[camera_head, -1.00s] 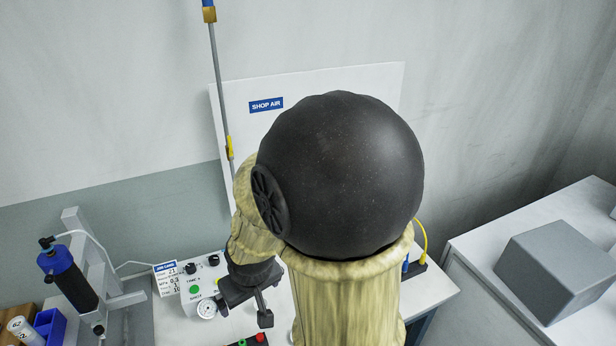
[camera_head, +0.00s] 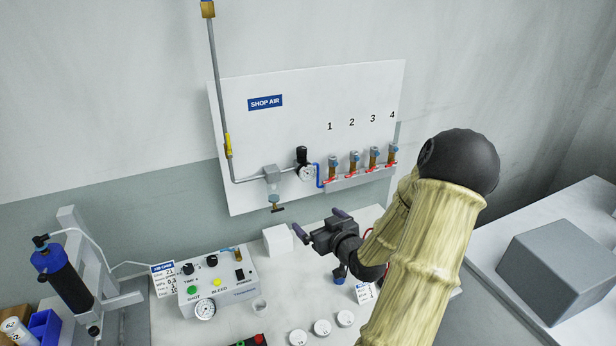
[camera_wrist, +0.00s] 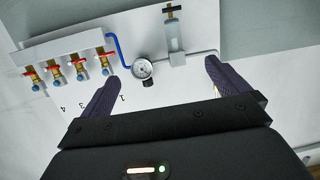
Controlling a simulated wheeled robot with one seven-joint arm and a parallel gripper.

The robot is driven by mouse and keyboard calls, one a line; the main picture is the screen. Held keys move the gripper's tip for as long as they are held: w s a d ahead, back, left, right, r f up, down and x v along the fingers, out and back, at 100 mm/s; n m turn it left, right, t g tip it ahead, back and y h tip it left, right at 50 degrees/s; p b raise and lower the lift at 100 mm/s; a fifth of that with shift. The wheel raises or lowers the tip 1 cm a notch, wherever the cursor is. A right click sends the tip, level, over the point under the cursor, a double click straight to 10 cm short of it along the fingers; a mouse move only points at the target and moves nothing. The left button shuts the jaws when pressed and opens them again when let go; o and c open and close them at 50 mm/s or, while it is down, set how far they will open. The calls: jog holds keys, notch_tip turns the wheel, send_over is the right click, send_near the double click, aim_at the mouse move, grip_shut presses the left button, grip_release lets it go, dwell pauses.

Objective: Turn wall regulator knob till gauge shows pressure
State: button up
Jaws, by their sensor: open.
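The wall regulator has a black knob (camera_head: 302,155) on top and a round white gauge (camera_head: 306,173) on its front, mounted on the white SHOP AIR board. In the wrist view, which is upside down, the gauge (camera_wrist: 142,68) and the black knob (camera_wrist: 148,82) lie between the fingers. The gauge needle is too small to read. My gripper (camera_head: 320,224) is open and empty, in front of the board and below the regulator, apart from it. The fingers also show in the wrist view (camera_wrist: 162,70), spread wide.
Several red-handled valves (camera_head: 353,164) sit right of the regulator, joined by a blue hose. A filter bowl (camera_head: 272,180) hangs at its left. The bench below holds a control box (camera_head: 217,283), a white block (camera_head: 277,240) and round lids (camera_head: 322,327). A grey box (camera_head: 562,268) stands far right.

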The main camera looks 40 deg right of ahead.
jog(key=s+d, duration=0.1)
jog(key=s+d+r+m+t+h, duration=0.1)
jog(key=d, duration=0.1)
jog(key=d+r+t+h, duration=0.1)
jog(key=shift+s+d+r, duration=0.15)
jog(key=shift+s+r, duration=0.1)
jog(key=shift+s, duration=0.15)
jog(key=shift+w, duration=0.15)
jog(key=x, duration=0.9)
jog(key=shift+w+p, duration=0.35)
jog(key=shift+w, duration=0.05)
jog(key=shift+s, duration=0.1)
jog(key=v, duration=1)
jog(key=shift+b, duration=0.45)
